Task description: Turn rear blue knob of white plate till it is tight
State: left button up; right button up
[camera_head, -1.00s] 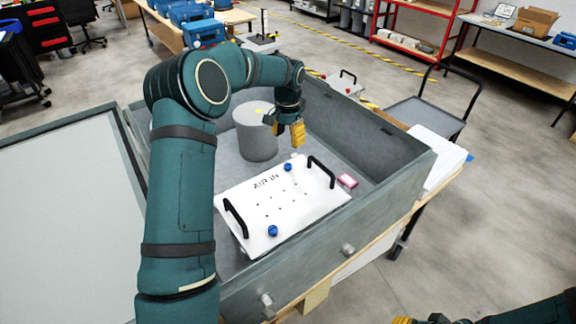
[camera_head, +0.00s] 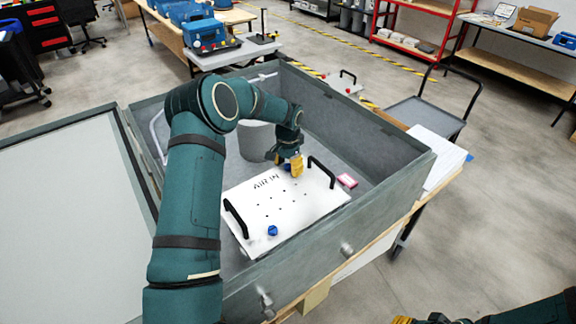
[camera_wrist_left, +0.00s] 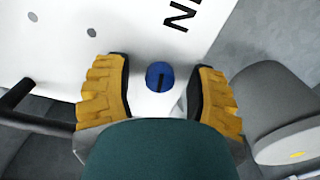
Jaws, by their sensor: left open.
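The white plate (camera_head: 302,205) with "AIR IN" on it and two black handles lies inside the grey box. The rear blue knob (camera_wrist_left: 160,77) is at the plate's far edge. In the left wrist view it sits between the two yellow fingers of my open left gripper (camera_wrist_left: 163,88), with gaps on both sides. The front blue knob (camera_head: 272,230) stands at the plate's near edge. My right gripper (camera_head: 420,320) shows only partly at the bottom edge, and its fingers are unclear.
The grey box's walls (camera_head: 390,205) surround the plate. A grey cylinder (camera_head: 255,142) stands behind the plate and shows close to the left gripper in the wrist view (camera_wrist_left: 285,100). A pink block (camera_head: 347,180) lies right of the plate. The black handle (camera_head: 322,172) is near the gripper.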

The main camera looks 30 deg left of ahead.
aim_at(288, 165)
pick_arm(q)
jog(key=shift+c, duration=0.5)
grip_shut()
jog(key=shift+m+b, duration=0.4)
jog(key=shift+m, duration=0.6)
jog(key=shift+o, duration=0.5)
grip_release()
jog(key=shift+r, duration=0.15)
notch_tip(288, 165, up, 12)
jog(key=shift+f, duration=0.2)
